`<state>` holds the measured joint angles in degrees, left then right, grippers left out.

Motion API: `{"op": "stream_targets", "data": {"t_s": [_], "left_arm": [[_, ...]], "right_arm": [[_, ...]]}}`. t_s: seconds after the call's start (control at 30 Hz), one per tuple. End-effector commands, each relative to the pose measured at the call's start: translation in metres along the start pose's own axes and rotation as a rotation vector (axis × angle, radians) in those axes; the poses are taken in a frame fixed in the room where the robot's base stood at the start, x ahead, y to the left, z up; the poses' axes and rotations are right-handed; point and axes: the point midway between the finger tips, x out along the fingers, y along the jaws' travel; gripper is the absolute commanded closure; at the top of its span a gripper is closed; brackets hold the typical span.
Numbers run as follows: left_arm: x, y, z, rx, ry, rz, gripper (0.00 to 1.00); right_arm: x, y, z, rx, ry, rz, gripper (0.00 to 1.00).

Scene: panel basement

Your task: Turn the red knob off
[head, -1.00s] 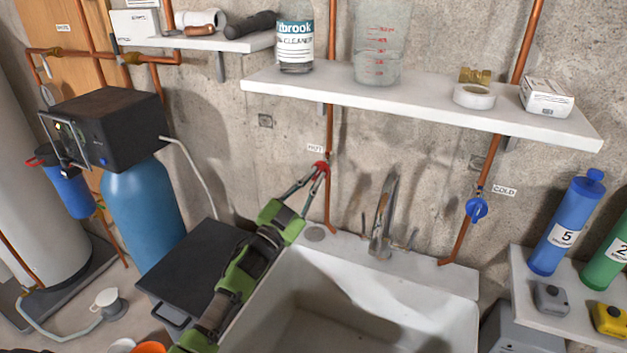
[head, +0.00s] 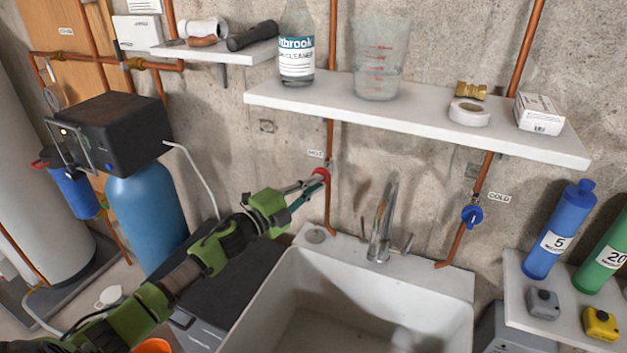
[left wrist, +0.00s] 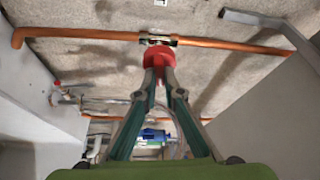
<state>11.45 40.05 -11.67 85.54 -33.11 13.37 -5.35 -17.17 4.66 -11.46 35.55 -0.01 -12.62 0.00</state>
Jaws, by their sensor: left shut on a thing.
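The red knob (head: 322,174) sits on the copper pipe under the shelf, beside a label reading HOT. My left gripper (head: 316,182) reaches it from the lower left, its fingers shut on the knob. In the left wrist view the red knob (left wrist: 158,57) lies between the two fingertips (left wrist: 159,72), in front of the horizontal-looking pipe and a brass-coloured valve body. The fingertips cover part of the knob. My right gripper is not in view.
A white sink (head: 290,290) with a faucet (head: 382,225) lies below and right. A blue knob (head: 471,215) is on the COLD pipe. A shelf (head: 420,118) with bottle, beaker and tape overhangs the knob. A blue tank (head: 147,215) stands left.

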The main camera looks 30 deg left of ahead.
Motion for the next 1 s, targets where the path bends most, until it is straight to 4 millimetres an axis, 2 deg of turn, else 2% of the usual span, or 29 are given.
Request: {"op": "stream_targets", "data": {"t_s": [0.1,0.4,0.93,1.0], "left_arm": [[0.000,-0.002,0.001,0.069,-0.002,0.030,1.00],[0.000,-0.001,0.001,0.169,-0.002,0.071,1.00],[0.000,0.000,0.001,0.190,-0.002,0.079,1.00],[0.000,0.000,0.001,0.190,-0.002,0.079,0.79]], "right_arm": [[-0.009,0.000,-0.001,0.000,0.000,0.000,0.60],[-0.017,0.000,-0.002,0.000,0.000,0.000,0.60],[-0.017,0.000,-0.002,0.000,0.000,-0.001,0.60],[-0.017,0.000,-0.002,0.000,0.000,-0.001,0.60]]}}
